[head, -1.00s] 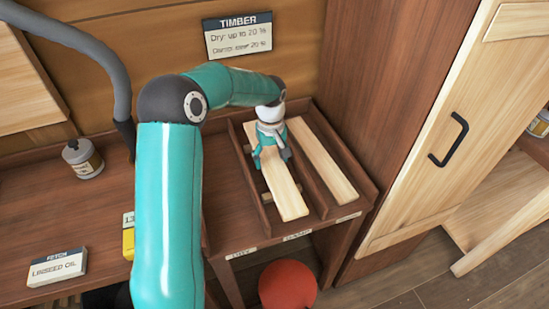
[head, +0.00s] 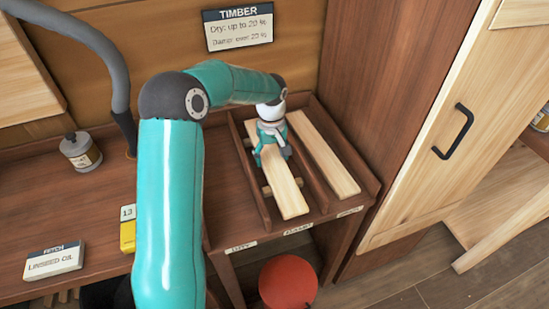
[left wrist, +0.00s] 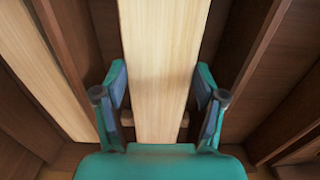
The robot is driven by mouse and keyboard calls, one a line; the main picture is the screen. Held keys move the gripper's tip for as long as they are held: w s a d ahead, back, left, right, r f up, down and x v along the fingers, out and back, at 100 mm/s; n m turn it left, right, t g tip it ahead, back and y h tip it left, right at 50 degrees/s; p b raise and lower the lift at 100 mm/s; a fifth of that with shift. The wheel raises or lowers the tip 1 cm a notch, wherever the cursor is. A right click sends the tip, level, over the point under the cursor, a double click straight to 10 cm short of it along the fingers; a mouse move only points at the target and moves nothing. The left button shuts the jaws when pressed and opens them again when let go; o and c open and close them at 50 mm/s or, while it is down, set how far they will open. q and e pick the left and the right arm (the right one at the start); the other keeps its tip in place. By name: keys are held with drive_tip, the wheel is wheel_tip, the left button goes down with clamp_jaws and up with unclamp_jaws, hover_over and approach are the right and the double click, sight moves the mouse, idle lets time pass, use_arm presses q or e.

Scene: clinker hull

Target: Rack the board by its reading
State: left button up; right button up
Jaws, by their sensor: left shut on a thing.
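A pale board (head: 291,196) lies lengthwise over the middle bay of the dark wooden rack (head: 222,205). My left gripper (head: 272,155) is shut on it, a finger at each long edge. In the left wrist view the board (left wrist: 160,60) runs between the fingers (left wrist: 160,100). Small wooden bearers show beside it; I cannot tell whether it rests on them. Another pale board (head: 325,155) lies in the right bay. The timber sign (head: 238,28) reads dry up to 20 %, damp over 20 %. A yellow meter (head: 128,236) with a tag reading 13 stands left. My right gripper is not visible.
The rack's left bay (head: 229,190) looks empty. Dividers (head: 309,165) separate the bays, and small labels line the front edge. A linseed oil card (head: 54,261) and a tin (head: 80,152) stand on the left bench. A red round thing (head: 288,283) is below; a cabinet door (head: 440,120) stands right.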

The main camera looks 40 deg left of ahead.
use_arm(q)
drive_tip(key=shift+f, duration=0.2)
drive_tip(key=o, duration=1.4)
drive_tip(key=shift+r, duration=0.15)
